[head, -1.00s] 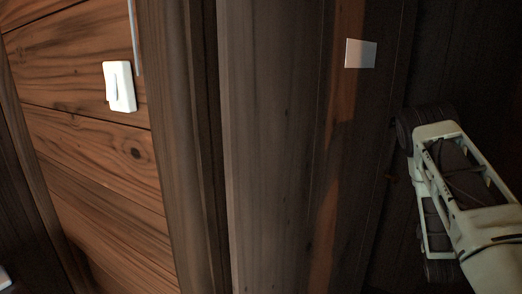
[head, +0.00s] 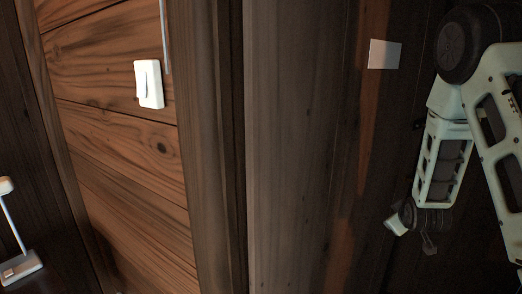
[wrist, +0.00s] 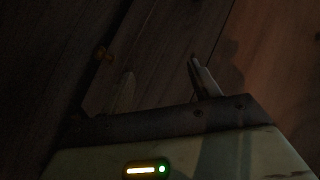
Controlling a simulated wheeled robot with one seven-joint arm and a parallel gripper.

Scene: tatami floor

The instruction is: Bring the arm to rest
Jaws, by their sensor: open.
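My arm (head: 445,150) is folded at the right of the head view, with one link slanting down to the wrist. My gripper shows in the wrist view (wrist: 162,82), its two fingers apart and nothing between them. In the head view the hand end is small and dark at the lower right, so its fingers are hard to make out there.
A white switch (head: 149,84) is on the lit wooden wall at left. A pale square plate (head: 384,54) is on the dark wall near my arm. A wooden post (head: 290,150) stands between them. A white bar with thicker ends (head: 20,235) is at the left edge.

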